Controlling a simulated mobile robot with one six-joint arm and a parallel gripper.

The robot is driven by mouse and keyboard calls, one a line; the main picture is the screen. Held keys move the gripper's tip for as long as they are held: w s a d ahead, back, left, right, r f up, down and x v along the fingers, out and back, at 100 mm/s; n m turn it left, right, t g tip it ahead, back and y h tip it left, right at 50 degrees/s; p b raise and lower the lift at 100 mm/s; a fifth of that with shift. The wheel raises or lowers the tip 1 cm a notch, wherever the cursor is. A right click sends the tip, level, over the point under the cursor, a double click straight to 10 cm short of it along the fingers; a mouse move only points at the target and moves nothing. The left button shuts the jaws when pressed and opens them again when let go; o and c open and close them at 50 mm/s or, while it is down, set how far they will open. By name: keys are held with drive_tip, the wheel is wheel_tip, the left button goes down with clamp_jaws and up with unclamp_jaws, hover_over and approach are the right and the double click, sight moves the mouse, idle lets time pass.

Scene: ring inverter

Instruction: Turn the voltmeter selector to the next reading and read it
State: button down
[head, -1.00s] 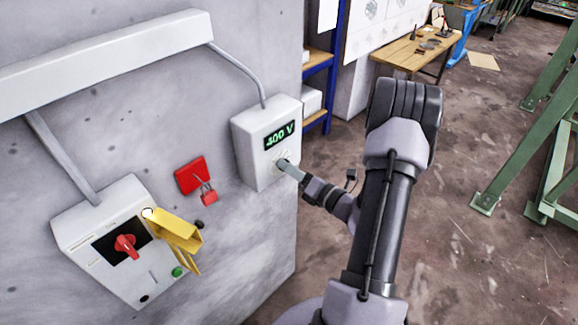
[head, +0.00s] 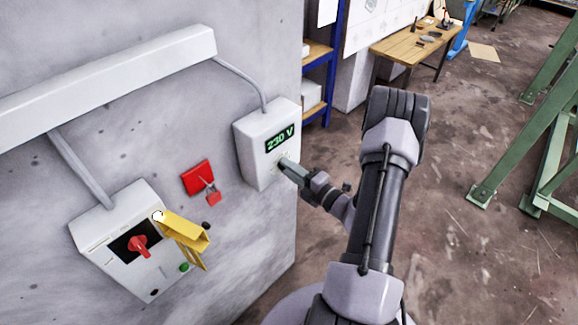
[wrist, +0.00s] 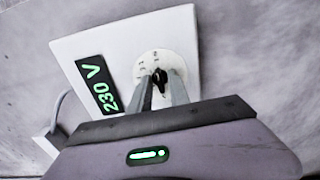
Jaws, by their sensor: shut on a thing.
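The white voltmeter box (head: 254,150) is on the grey wall, left of my arm in the head view. Its dark display (head: 279,138) reads 230 V in green; the wrist view shows the same 230 V on the display (wrist: 98,85). The selector (wrist: 159,80) is a small black knob on a round white dial (wrist: 152,62) with marks around it. My gripper (wrist: 160,88) is shut on the selector, one finger on each side. In the head view my gripper (head: 287,166) reaches the box front and hides the knob.
Left of the voltmeter hang a red plate with a padlock (head: 198,178) and a switch box (head: 118,235) with a red rotary handle (head: 139,246). A yellow hinged part (head: 182,232) sticks out from it. A wooden table (head: 425,42) and green steel frames (head: 520,150) stand farther off.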

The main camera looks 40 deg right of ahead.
drive_tip(key=shift+m, duration=0.3)
drive_tip(key=c, duration=1.5)
unclamp_jaws()
drive_tip(key=shift+c, duration=0.2)
drive_tip(key=s+d+b, duration=0.1)
drive_tip(key=s, duration=1.6)
drive_tip(key=shift+s+d, duration=0.15)
drive_tip(key=shift+s, duration=0.05)
